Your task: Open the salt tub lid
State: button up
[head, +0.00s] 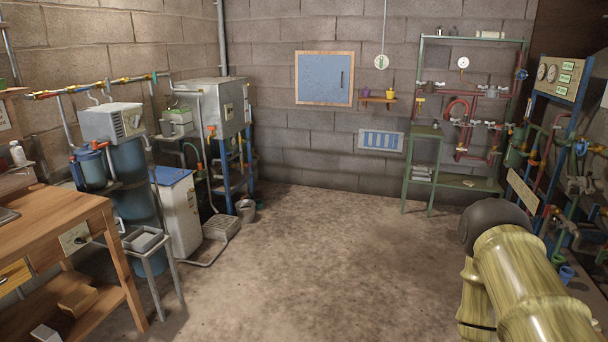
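A white, box-shaped tub (182,217) with a blue lid (172,177) stands on the floor at the left. It looks like the salt tub, but I can read no label that says so. The lid appears to lie flat and shut on top. A blue cylinder and a small stand in front hide part of its left side. My arm shows at the lower right, far across the room from the tub. My gripper is outside the view.
A wooden workbench (62,212) fills the left edge. A metal stand with a grey tray (143,240) is in front of the tub. A bucket (246,209) and floor box (221,227) lie to its right. The middle floor (300,260) is clear. Piping lines the right wall.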

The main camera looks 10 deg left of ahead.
aim_at(166, 176)
jog(key=u, duration=0.25)
jog(key=i, duration=1.7)
jog(key=u, duration=0.75)
jog(key=i, duration=2)
jog(key=u, duration=0.85)
jog(key=i, duration=1.4)
jog(key=u, duration=0.25)
